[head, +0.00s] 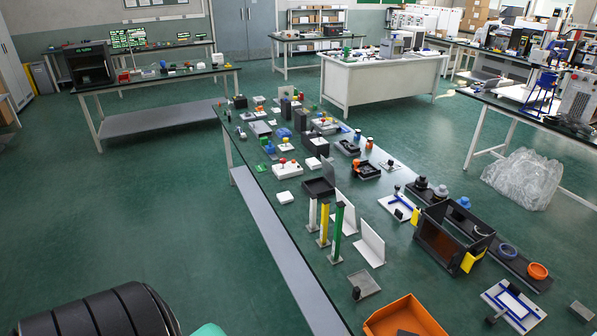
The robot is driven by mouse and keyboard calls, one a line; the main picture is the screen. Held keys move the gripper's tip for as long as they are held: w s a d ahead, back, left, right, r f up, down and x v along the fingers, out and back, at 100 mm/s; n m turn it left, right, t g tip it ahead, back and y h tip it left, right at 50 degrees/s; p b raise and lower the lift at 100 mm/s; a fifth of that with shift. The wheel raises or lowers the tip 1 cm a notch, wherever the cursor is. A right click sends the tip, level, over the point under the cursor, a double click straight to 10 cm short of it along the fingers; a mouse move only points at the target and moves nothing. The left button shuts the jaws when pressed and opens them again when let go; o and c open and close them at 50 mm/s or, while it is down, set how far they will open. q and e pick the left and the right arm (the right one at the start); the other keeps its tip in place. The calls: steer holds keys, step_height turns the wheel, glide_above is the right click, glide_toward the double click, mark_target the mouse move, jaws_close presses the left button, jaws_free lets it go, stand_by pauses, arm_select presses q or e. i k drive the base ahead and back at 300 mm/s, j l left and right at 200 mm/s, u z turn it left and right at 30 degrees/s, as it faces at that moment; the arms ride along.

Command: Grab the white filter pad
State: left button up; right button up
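A small flat white square piece (285,197) lies near the left long edge of the long dark-topped table (270,215). It looks like the white filter pad, but at this size I cannot tell for sure. It lies in front of a white block with red knobs (287,169) and to the left of a dark open tray (319,187). Nothing visibly covers it. Neither of my grippers shows in the head view, and nothing is seen touching the white piece.
White, yellow and green posts (325,222) stand in front of the white piece, with white angle plates (371,243) beside them. A dark box (437,240) and an orange bin (405,318) are nearer. Green floor (150,210) left of the table is clear.

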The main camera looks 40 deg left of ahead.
mark_target(285, 197)
steer(key=u, duration=1.5)
steer(key=i+j+z, duration=0.15)
steer(key=z, duration=0.9)
steer(key=i+j+z, duration=0.25)
steer(key=j, duration=0.25)
steer(key=i+j+z, duration=0.25)
steer(key=j, duration=0.3)
steer(key=j+z, duration=0.3)
steer(key=j, duration=0.25)
steer(key=j+z, duration=0.25)
steer(key=j, duration=0.35)
steer(key=i, duration=0.05)
